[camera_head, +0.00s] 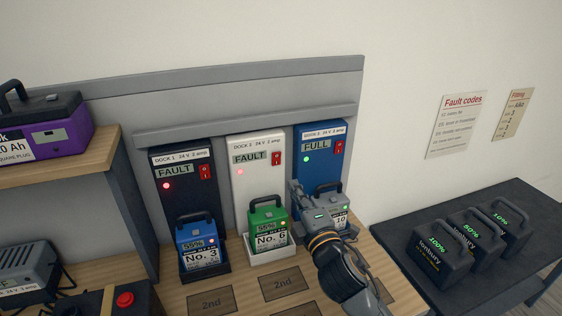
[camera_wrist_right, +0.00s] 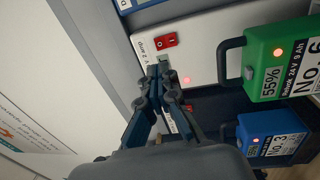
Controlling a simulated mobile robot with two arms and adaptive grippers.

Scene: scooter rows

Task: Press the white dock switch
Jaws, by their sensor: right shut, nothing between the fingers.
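The white dock (camera_head: 247,193) stands in the middle of three docks, with a red rocker switch (camera_head: 276,158) at its upper right, a FAULT display and a lit red lamp. In the right wrist view the white dock (camera_wrist_right: 205,48) lies sideways, and its red switch (camera_wrist_right: 166,41) shows uncovered. My right gripper (camera_head: 297,190) is shut and empty, in front of the blue dock, below and right of the white dock's switch. In the wrist view its fingertips (camera_wrist_right: 157,72) appear below the switch; contact cannot be told. My left gripper is not in view.
A green battery (camera_head: 268,220) sits in the white dock. The dark dock (camera_head: 176,188) at left holds a blue battery (camera_head: 197,238); the blue dock (camera_head: 322,165) holds one partly hidden by my gripper. A dark table (camera_head: 450,275) with several batteries stands right.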

